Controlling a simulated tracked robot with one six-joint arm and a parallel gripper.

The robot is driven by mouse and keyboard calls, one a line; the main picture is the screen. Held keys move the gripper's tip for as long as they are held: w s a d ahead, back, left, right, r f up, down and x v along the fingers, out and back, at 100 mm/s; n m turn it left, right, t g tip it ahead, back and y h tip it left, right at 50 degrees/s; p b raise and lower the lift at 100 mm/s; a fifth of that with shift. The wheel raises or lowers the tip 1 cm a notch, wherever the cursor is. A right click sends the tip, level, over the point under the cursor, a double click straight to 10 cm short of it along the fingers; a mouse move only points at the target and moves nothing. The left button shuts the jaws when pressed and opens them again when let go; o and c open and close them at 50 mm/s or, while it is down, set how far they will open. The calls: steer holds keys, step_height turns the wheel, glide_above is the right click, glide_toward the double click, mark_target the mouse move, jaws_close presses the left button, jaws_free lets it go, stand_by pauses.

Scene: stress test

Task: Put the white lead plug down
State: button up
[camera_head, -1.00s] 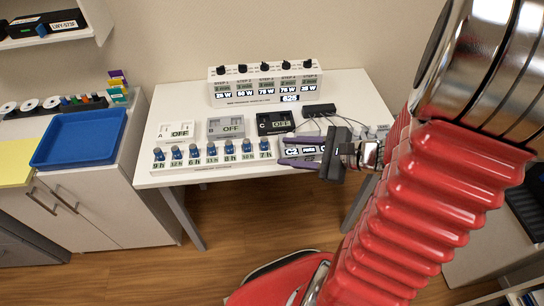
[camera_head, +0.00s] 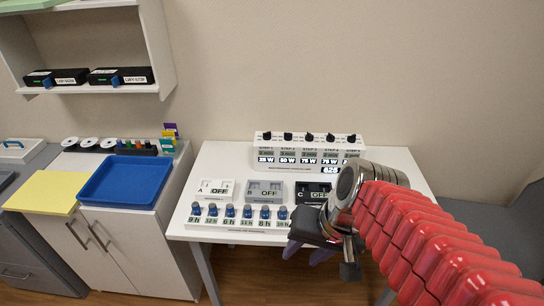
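My gripper (camera_head: 306,254) is at the front edge of the white table (camera_head: 205,165), at the end of my red arm. Its two purple fingers point down and stand apart. I see nothing held between them, though the gripper body hides part of the gap. I cannot make out the white lead plug. My arm and gripper cover the right front of the table, where cables and a labelled device showed earlier.
A row of blue-capped bottles (camera_head: 247,212) stands in a white rack beside the gripper. Behind is a knobbed panel (camera_head: 308,150). A blue tray (camera_head: 127,182) lies on the left cabinet.

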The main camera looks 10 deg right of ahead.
step_height(320, 180, up, 6)
steer(key=n+t+h, duration=0.2)
steer(key=n, duration=0.2)
steer(key=shift+w+d+t, duration=0.15)
steer(key=shift+d+t, duration=0.15)
steer(key=shift+d, duration=0.1)
